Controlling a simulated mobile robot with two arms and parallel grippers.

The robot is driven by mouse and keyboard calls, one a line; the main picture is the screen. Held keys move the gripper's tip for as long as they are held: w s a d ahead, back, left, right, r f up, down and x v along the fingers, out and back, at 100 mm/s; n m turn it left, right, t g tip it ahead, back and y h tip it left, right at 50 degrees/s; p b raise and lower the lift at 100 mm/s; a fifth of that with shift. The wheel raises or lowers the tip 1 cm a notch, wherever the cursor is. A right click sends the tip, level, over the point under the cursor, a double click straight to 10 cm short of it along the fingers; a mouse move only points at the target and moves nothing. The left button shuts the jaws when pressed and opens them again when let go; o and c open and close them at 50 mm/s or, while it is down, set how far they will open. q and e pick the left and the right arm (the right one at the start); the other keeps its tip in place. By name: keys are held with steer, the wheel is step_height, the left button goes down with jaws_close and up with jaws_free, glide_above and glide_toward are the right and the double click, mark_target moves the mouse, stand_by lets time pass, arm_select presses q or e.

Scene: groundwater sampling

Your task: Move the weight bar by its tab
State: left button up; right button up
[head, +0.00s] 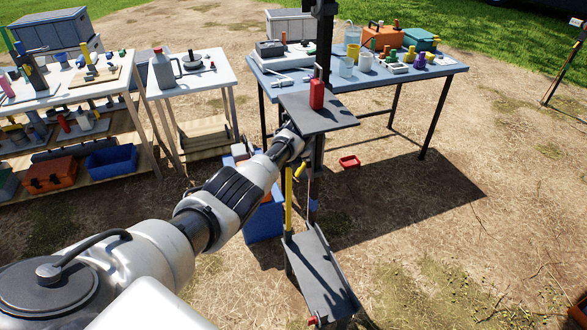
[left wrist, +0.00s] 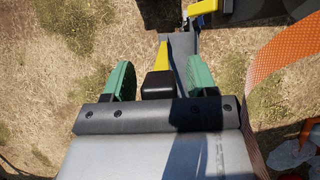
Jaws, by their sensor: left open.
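My left arm crosses the head view to a dark stand; its gripper is mostly hidden there by the stand. In the left wrist view the left gripper (left wrist: 177,70) is open, with two green finger pads apart. A dark block (left wrist: 158,86) shows between the pads, nearer the left one, with a yellow piece (left wrist: 162,56) just beyond it. I cannot tell whether either is the weight bar's tab. A grey strip (left wrist: 183,50) runs away beyond them. In the head view a thin yellow upright (head: 288,200) stands beside the stand's post. My right gripper is not in view.
The stand has an upper dark plate (head: 340,118) bearing a red object (head: 317,95), and a lower dark plate (head: 318,272). A blue bin (head: 262,223) stands left of the post. A blue table (head: 440,70) with containers is behind. Bare ground is open at right.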

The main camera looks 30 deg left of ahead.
arm_select(q)
steer(key=shift+s+r+p, duration=0.1)
steer(key=shift+r+p, duration=0.2)
steer(key=shift+r, duration=0.1)
steer(key=s+d+p, duration=0.3)
steer(key=s+d, duration=0.4)
steer(key=d, duration=0.2)
steer(key=shift+s+d, duration=0.25)
steer(key=shift+d, duration=0.1)
